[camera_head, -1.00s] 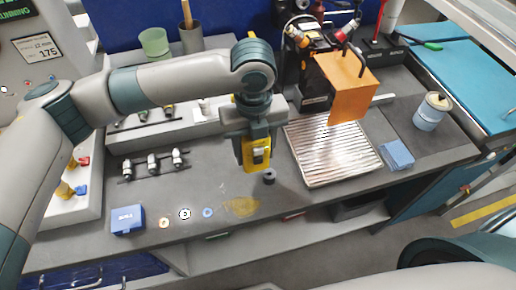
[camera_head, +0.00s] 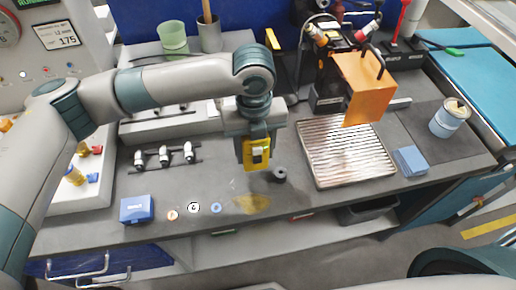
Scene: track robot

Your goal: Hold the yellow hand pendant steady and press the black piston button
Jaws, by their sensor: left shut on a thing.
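The yellow hand pendant (camera_head: 257,154) hangs upright below my left gripper (camera_head: 256,136), which is shut on its upper part. The pendant is over the grey bench, left of the ribbed metal tray. A dark button area shows on its front, but I cannot tell the piston button clearly from the rest. A small black cylinder (camera_head: 279,174) stands on the bench just right of the pendant's lower end. My right gripper is not in view; a part of my body shows at the lower right.
The ribbed metal tray (camera_head: 345,178) lies to the right, with an orange panel (camera_head: 367,88) above its back edge. A blue box (camera_head: 137,209) and several small rings lie near the front edge. A blue block (camera_head: 410,161) and a can (camera_head: 449,121) are at the right.

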